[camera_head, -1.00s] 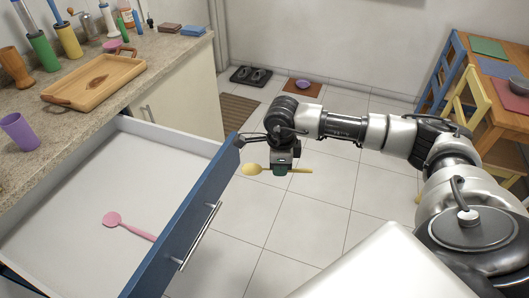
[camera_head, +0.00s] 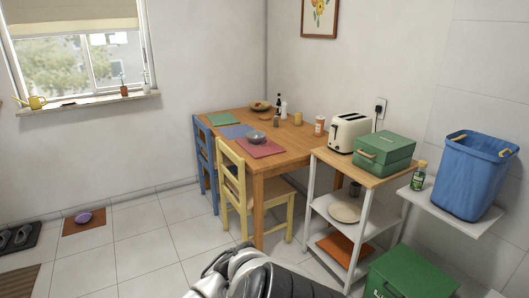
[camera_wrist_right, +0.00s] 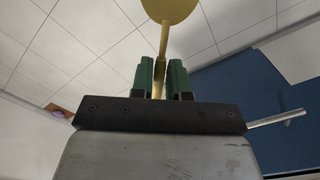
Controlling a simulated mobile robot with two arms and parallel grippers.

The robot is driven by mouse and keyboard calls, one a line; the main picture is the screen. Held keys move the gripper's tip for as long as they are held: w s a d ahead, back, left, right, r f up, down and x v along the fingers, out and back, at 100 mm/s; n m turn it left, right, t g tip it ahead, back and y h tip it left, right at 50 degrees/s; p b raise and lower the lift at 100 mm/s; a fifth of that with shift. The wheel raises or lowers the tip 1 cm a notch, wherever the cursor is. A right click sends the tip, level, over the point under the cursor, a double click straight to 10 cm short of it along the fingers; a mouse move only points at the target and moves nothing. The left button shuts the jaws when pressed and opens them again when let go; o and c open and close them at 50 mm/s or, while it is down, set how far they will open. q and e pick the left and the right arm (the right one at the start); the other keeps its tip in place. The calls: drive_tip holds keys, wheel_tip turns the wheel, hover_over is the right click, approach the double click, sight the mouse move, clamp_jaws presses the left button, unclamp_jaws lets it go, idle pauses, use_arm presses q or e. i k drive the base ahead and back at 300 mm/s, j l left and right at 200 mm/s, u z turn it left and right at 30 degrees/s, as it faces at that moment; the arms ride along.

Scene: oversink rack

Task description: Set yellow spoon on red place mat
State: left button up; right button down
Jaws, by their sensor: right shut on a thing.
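The yellow spoon (camera_wrist_right: 165,38) is in my right gripper (camera_wrist_right: 160,78), seen in the right wrist view. The green fingers are shut on its handle, and its round bowl points to the top of the picture, above the floor. The red place mat (camera_head: 261,148) lies on the wooden table (camera_head: 292,154) in the head view, near its front edge. A grey bowl (camera_head: 256,137) stands at the mat's far left, by the blue mat. In the head view only part of my right arm shows at the bottom, and its gripper is out of frame. My left gripper is not in view.
A yellow chair (camera_head: 238,190) and a blue chair (camera_head: 206,160) stand at the table's left side. A shelf cart (camera_head: 345,215) with a toaster (camera_head: 348,131) and a green box (camera_head: 384,153) stands right of the table. The tiled floor (camera_head: 150,240) at left is mostly clear.

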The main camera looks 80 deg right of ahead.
sight(268, 151)
drive_tip(key=l+z, duration=0.15)
drive_tip(key=z, duration=0.3)
drive_tip(key=i+l+z, duration=0.1)
drive_tip(key=z, duration=0.4)
drive_tip(key=i+l+z, duration=0.1)
drive_tip(key=z, duration=0.35)
drive_tip(key=i+z, duration=0.15)
drive_tip(key=z, duration=0.35)
drive_tip(key=i+z, duration=0.25)
drive_tip(key=i, duration=0.25)
drive_tip(key=i+j+z, duration=0.1)
drive_tip(key=i+z, duration=0.15)
drive_tip(key=i, duration=0.2)
drive_tip(key=i+j+z, duration=0.3)
drive_tip(key=i, duration=0.15)
drive_tip(key=i+j+z, duration=0.25)
drive_tip(key=i, duration=0.2)
